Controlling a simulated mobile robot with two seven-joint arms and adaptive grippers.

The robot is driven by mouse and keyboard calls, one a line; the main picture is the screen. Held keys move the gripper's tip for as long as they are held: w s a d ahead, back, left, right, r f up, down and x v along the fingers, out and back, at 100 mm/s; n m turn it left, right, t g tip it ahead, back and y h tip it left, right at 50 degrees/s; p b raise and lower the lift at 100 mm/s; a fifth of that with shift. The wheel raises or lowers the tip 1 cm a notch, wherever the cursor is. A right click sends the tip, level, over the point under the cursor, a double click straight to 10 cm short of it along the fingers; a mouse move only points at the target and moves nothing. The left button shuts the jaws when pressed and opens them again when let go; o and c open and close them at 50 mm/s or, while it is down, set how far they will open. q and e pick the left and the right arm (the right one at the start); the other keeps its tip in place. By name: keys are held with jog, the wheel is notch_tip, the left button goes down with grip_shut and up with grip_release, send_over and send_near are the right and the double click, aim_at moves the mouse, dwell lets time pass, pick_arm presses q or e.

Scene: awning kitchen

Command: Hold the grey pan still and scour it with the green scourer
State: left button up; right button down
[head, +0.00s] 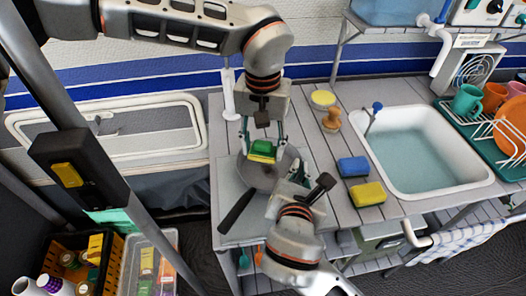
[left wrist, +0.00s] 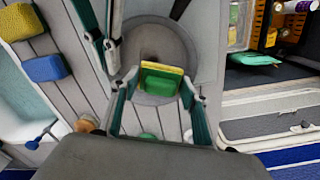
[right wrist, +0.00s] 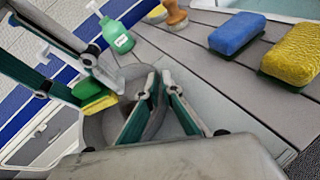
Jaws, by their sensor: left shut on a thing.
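The round grey pan (head: 259,176) lies on a pale board on the counter, its dark handle (head: 237,211) pointing front-left. My left gripper (head: 262,150) is shut on the green scourer (head: 263,148), green with a yellow layer. The scourer also shows between the fingers in the left wrist view (left wrist: 164,80) and beside the pan's far side in the right wrist view (right wrist: 95,97). It appears above the pan; contact cannot be told. My right gripper (right wrist: 159,75) has its fingertips close together at the pan's rim. Whether they clamp it is unclear.
A blue sponge (head: 353,166) and a yellow sponge (head: 368,194) lie right of the pan, before the sink (head: 420,150). A wooden brush (head: 331,120) and a round yellow item (head: 323,98) stand behind. A green bottle (right wrist: 118,38) stands close behind the pan.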

pick_arm(q)
jog(key=shift+r, duration=1.15)
pick_arm(e)
jog(key=c, duration=2.2)
grip_release()
jog(key=shift+o, duration=0.2)
jog(key=v, duration=1.2)
jog(key=shift+d, duration=0.1)
